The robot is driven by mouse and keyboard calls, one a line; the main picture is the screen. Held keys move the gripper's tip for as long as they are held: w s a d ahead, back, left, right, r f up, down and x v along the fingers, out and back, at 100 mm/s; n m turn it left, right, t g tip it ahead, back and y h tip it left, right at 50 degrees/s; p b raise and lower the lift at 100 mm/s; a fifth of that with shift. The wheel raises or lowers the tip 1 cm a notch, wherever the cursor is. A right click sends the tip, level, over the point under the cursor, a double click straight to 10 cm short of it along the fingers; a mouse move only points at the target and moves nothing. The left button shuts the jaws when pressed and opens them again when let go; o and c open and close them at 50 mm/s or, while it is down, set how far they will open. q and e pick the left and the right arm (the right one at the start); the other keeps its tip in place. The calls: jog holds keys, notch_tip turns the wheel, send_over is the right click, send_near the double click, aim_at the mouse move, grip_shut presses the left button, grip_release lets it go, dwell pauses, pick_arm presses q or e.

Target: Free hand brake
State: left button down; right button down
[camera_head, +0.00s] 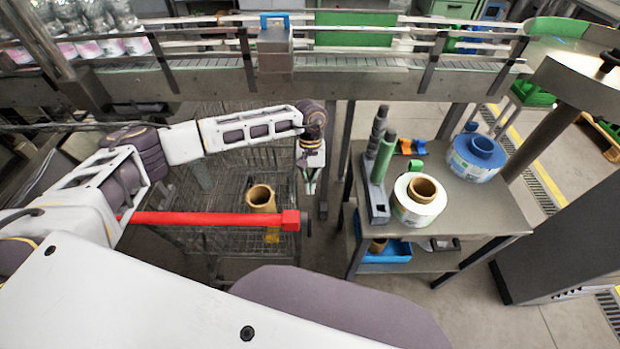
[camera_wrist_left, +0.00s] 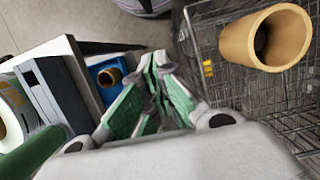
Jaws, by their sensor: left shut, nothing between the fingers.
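A red bar (camera_head: 215,218) with a block at its right end runs level in front of a wire cart (camera_head: 205,165). I cannot pick out a part that is surely the hand brake; the red bar may be the cart's handle. My left gripper (camera_head: 311,188) hangs pointing down at the cart's right side, a little above and right of the bar's end block. In the left wrist view its green-padded fingers (camera_wrist_left: 157,62) are shut and empty. The wire cart (camera_wrist_left: 215,60) shows to their right there. My right gripper is not in view.
A brown cardboard core (camera_head: 261,198) stands in the cart. A metal side table (camera_head: 470,215) to the right holds a white reel (camera_head: 419,205), a blue reel (camera_head: 477,152) and a dark device (camera_head: 373,190). A conveyor (camera_head: 200,78) spans the back. Floor shows between cart and table.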

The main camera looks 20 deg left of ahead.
aim_at(310, 211)
pick_arm(q)
jog(key=s+d+f+p, duration=0.1)
jog(key=s+f+p, duration=0.2)
jog(key=s+f, duration=0.2)
jog(key=shift+p+x, duration=0.4)
jog(key=shift+x, duration=0.45)
jog(key=shift+s+d, duration=0.1)
jog(key=shift+d, duration=0.1)
jog(key=shift+f, duration=0.1)
jog(key=shift+g+b, duration=0.3)
jog(key=shift+b, duration=0.3)
